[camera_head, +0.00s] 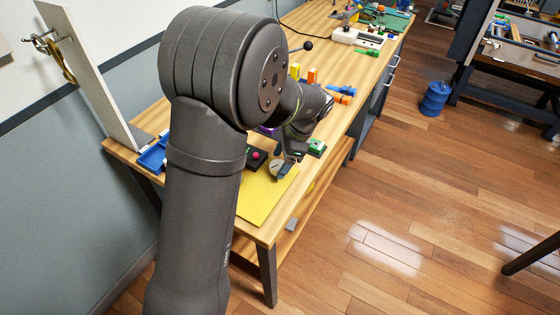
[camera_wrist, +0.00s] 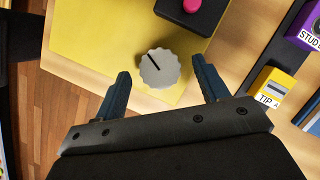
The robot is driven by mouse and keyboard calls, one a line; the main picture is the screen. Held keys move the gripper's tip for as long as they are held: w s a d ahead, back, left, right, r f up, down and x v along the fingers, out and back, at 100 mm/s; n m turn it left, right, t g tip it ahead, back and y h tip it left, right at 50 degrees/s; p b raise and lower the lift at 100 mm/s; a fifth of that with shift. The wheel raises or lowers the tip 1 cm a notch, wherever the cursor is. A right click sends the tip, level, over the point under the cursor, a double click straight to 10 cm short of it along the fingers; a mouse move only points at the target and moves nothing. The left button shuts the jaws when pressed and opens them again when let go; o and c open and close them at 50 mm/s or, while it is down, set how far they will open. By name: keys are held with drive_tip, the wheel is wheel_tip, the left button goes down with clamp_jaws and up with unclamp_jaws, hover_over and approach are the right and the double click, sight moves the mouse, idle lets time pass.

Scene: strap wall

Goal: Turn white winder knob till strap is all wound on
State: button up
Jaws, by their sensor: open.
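The white winder knob (camera_wrist: 159,69) is round with a scalloped edge and a dark line on its face. It sits on a yellow mat or panel (camera_wrist: 85,35) in the wrist view. In the head view the knob (camera_head: 280,168) is small and partly covered by my gripper (camera_head: 287,163). My gripper also shows in the wrist view (camera_wrist: 163,82), with its two blue fingers apart, one on each side of the knob. I see clear gaps between the fingers and the knob. No strap can be made out in either view.
A black box with a pink button (camera_wrist: 192,5) lies just beyond the knob. A yellow block marked TIP (camera_wrist: 272,88) and a purple block (camera_wrist: 305,28) stand to the right. A blue tray (camera_head: 153,156) is at the bench's left edge.

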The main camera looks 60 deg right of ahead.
drive_tip(key=shift+w+a+f, duration=0.1)
drive_tip(key=shift+w+f, duration=0.05)
drive_tip(key=shift+f, duration=0.25)
drive_tip(key=shift+c, duration=0.2)
drive_tip(key=c, duration=0.9)
drive_tip(key=shift+c, duration=0.2)
drive_tip(key=shift+n, duration=0.3)
drive_tip(key=n, duration=0.2)
drive_tip(key=n+g+y, duration=0.1)
drive_tip(key=n, duration=0.1)
drive_tip(key=shift+w+n+g, duration=0.15)
drive_tip(key=shift+n+g, duration=0.15)
drive_tip(key=n, duration=0.2)
drive_tip(key=n+g, duration=0.1)
drive_tip(key=n, duration=0.1)
drive_tip(key=shift+w+g+y, duration=0.1)
drive_tip(key=shift+g+y, duration=0.2)
drive_tip(key=shift+y, duration=0.1)
drive_tip(key=n+g, duration=0.1)
drive_tip(key=n, duration=0.4)
drive_tip(key=shift+w+g, duration=0.15)
drive_tip(key=shift+g, duration=0.25)
drive_tip(key=shift+n+g+h, duration=0.5)
drive_tip(key=shift+n+g, duration=0.2)
drive_tip(key=shift+n, duration=1.5)
